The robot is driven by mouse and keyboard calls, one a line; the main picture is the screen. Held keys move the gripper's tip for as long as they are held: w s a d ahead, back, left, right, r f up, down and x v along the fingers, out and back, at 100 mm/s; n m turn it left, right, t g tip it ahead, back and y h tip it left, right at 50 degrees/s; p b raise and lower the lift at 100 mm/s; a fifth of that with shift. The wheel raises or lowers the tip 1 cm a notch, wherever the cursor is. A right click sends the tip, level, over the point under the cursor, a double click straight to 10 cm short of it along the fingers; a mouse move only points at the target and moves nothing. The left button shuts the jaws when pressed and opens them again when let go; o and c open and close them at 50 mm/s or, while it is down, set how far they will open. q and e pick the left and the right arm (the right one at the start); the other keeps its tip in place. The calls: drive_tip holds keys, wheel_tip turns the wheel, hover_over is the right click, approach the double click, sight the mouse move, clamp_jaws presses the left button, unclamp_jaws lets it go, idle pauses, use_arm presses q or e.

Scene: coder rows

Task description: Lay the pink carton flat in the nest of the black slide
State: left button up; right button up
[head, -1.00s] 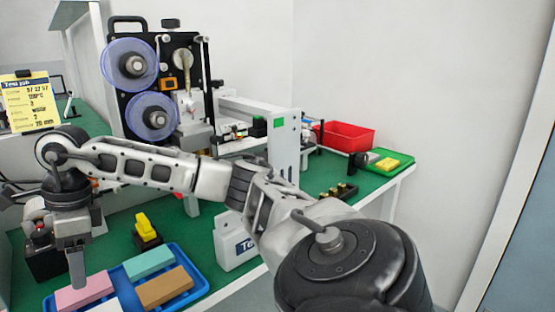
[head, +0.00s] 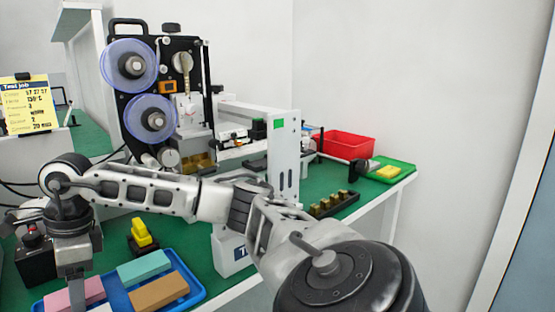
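The pink carton (head: 90,291) lies in the blue tray (head: 202,290) at the bottom left of the head view, beside a teal carton (head: 144,267) and a brown carton (head: 158,292). My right arm reaches across from the lower right. My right gripper (head: 76,292) points down at the pink carton, and its fingers cover part of it. I cannot tell whether the fingers are apart or touch the carton. A dark flat part (head: 256,163) under the machine's white frame may be the black slide; its nest is not clear. My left gripper is not in view.
A coding machine with two purple reels (head: 152,120) stands behind my arm. A yellow-topped block (head: 141,233) and a red-button box (head: 35,255) are near the tray. A red bin (head: 345,146) and green tray (head: 393,172) are at the far right.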

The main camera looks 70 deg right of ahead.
drive_tip(key=c, duration=0.7)
drive_tip(key=shift+o, duration=0.2)
drive_tip(key=shift+w+a+p+v, duration=0.15)
drive_tip(key=shift+a+p+v, duration=0.05)
drive_tip(key=shift+p+v, duration=0.95)
drive_tip(key=shift+w+a+p+v, duration=0.1)
drive_tip(key=shift+a+p+v, duration=0.1)
drive_tip(key=shift+p+v, duration=0.9)
drive_tip(key=shift+r, duration=0.3)
